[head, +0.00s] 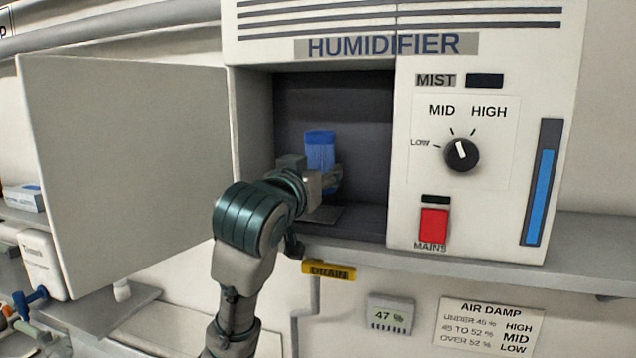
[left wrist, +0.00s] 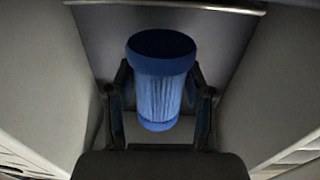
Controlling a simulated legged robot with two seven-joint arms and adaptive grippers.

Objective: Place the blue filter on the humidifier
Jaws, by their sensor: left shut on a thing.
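The blue filter (head: 319,150) is a ribbed cylinder with darker blue end caps. My left gripper (head: 326,181) is shut on it and holds it inside the open dark compartment of the humidifier (head: 330,100). In the left wrist view the filter (left wrist: 160,85) stands between the two fingers (left wrist: 160,108), one on each side. The filter's lower part is hidden by the gripper in the head view. I cannot tell whether it touches the compartment floor. My right gripper is not in view.
The humidifier's door (head: 130,160) stands open to the left. A red mains switch (head: 434,223) and a mist knob (head: 462,154) are right of the compartment. A yellow drain label (head: 329,271) and a 47 % display (head: 390,315) sit below the shelf.

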